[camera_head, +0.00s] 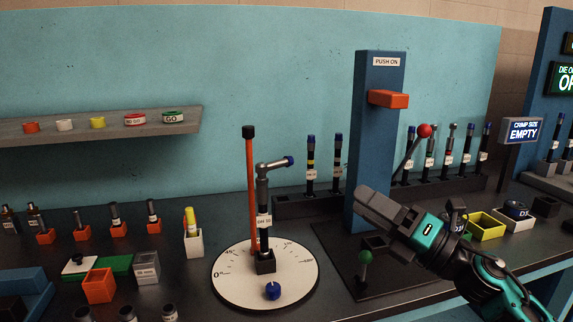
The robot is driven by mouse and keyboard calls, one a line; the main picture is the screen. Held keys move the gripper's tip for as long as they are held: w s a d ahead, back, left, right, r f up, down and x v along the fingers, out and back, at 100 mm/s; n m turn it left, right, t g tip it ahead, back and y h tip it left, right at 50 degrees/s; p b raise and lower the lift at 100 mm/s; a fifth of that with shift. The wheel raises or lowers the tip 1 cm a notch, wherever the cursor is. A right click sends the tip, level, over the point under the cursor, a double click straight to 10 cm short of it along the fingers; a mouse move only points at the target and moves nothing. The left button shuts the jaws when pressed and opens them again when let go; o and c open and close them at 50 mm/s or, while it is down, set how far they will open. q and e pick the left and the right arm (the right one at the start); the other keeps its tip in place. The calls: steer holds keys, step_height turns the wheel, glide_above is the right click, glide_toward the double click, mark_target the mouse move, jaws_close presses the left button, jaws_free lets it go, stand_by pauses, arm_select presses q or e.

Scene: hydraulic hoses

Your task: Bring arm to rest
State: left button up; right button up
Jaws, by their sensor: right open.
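My right gripper (364,218) is the only one in view. Its arm comes in from the lower right, with a teal and black wrist. The jaws point up and left, are open, and hold nothing that I can see. They are in front of the lower part of the blue press column (376,150), hiding some of it; whether they touch it I cannot tell. To the left of the jaws, a grey hose assembly with a bent, blue-capped end (264,205) stands upright on the round white dial (233,288). My left gripper is out of view.
An orange block (388,99) juts from the column, and a red-balled lever (424,131) rises beside it. A green knob (365,257) stands below the jaws. Racked hoses (310,165) line the back. A yellow bin (487,227) sits right of the wrist.

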steer(key=s+d+f+m+t+h, duration=0.1)
steer(key=s+f+m+h, duration=0.1)
steer(key=f+m+h, duration=0.4)
steer(key=s+d+f+m+t+h, duration=0.1)
steer(key=s+f+m+t+h, duration=0.15)
steer(key=f+m, duration=0.7)
steer(key=s+d+f+m+t+h, duration=0.1)
steer(key=s+d+f+m+h, duration=0.15)
steer(key=f+m, duration=0.5)
steer(key=s+f+m+g+h, duration=0.4)
steer(key=s+f+m+g, duration=0.3)
steer(key=s+f+m, duration=0.3)
steer(key=s+f, duration=0.4)
steer(key=s, duration=0.1)
steer(key=shift+s+a+f, duration=0.15)
steer(key=shift+a+f, duration=0.05)
steer(key=shift+f, duration=0.2)
steer(key=shift+o, duration=0.2)
